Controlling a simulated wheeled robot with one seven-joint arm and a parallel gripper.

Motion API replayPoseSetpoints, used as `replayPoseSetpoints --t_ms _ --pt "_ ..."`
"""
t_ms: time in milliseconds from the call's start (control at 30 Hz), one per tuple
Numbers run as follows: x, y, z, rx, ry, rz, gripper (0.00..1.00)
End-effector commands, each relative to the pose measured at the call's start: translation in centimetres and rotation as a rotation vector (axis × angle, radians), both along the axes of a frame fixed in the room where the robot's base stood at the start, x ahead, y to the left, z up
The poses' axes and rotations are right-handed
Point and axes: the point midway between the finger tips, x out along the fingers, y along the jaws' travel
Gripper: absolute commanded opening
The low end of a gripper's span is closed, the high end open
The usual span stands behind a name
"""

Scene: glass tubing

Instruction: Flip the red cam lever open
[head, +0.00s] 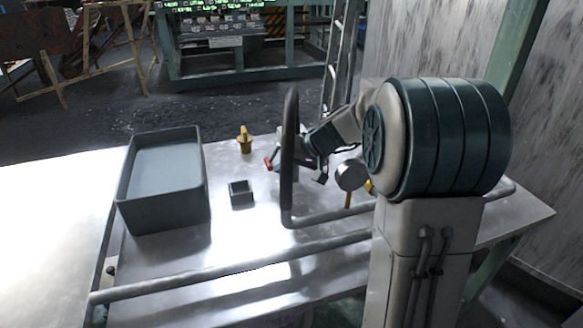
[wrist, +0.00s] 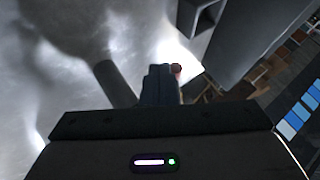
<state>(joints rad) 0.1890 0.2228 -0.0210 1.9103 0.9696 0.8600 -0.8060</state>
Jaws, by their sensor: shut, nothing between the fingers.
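The red cam lever (head: 268,164) shows as a small red piece above the table in the head view, just left of a tall dark upright bar. In the wrist view a small red part of it (wrist: 177,69) shows at the right edge of my gripper's fingertips. My gripper (wrist: 160,72) is shut and empty, with its fingers close together. The fingers are close to the red lever; I cannot tell whether they touch it. In the head view the upright bar partly hides my gripper, and the lever's mount is mostly hidden.
A large grey bin (head: 205,190) stands on the left of the metal table (head: 265,235), with a small dark box (head: 241,194) and a yellow fitting (head: 244,140) nearby. The dark bent bar (head: 288,115) rises in front of my gripper. A round gauge-like part (head: 351,174) is at right.

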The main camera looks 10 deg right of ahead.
Motion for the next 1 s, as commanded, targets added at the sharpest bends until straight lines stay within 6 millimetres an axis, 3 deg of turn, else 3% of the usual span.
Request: replayPoseSetpoints --t_ms 600,1000 --pt "0.1 -1.8 0.2 -0.001 0.000 -0.005 0.00" --pt "0.1 -1.6 0.3 -0.001 -0.001 -0.004 0.00"
